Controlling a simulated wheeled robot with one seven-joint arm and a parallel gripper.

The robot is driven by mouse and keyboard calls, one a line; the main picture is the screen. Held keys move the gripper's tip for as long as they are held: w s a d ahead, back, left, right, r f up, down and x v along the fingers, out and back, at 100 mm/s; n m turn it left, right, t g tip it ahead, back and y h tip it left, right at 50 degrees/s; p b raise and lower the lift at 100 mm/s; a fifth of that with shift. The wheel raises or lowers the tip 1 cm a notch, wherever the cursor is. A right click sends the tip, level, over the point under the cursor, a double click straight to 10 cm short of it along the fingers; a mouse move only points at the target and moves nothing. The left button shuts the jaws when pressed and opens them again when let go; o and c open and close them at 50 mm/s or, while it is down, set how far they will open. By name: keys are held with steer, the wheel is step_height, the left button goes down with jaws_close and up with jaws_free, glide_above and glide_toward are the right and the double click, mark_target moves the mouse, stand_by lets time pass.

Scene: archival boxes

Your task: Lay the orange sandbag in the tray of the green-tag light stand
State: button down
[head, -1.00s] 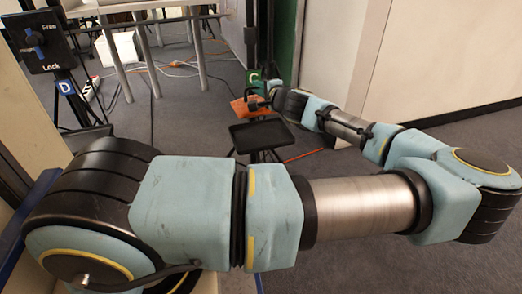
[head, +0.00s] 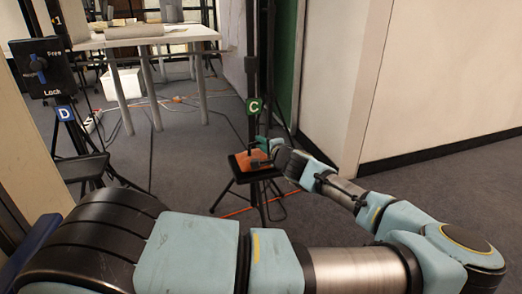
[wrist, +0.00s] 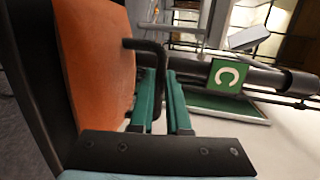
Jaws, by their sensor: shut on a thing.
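The orange sandbag (head: 251,160) is on or just over the black tray (head: 238,176) of the light stand with the green C tag (head: 254,107). My gripper (head: 264,150) is at the sandbag's right side. In the wrist view, the sandbag (wrist: 95,60) fills the left, with the tray's dark edge (wrist: 48,85) beyond it. My gripper's green fingers (wrist: 165,105) are shut on the sandbag's black handle (wrist: 150,47). The green tag (wrist: 227,76) also shows there, on the stand's pole. Whether the tray bears the sandbag's full weight cannot be told.
Another stand with a blue D tag (head: 65,114) and its own black tray (head: 84,166) stands at the left. A white table (head: 150,38) is behind. A beige wall (head: 430,80) is at the right. An orange cable (head: 238,211) crosses the floor near the stand.

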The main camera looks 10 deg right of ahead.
steer(key=shift+f, duration=0.65)
steer(key=c, duration=0.9)
jaws_free()
steer(key=shift+f, duration=0.15)
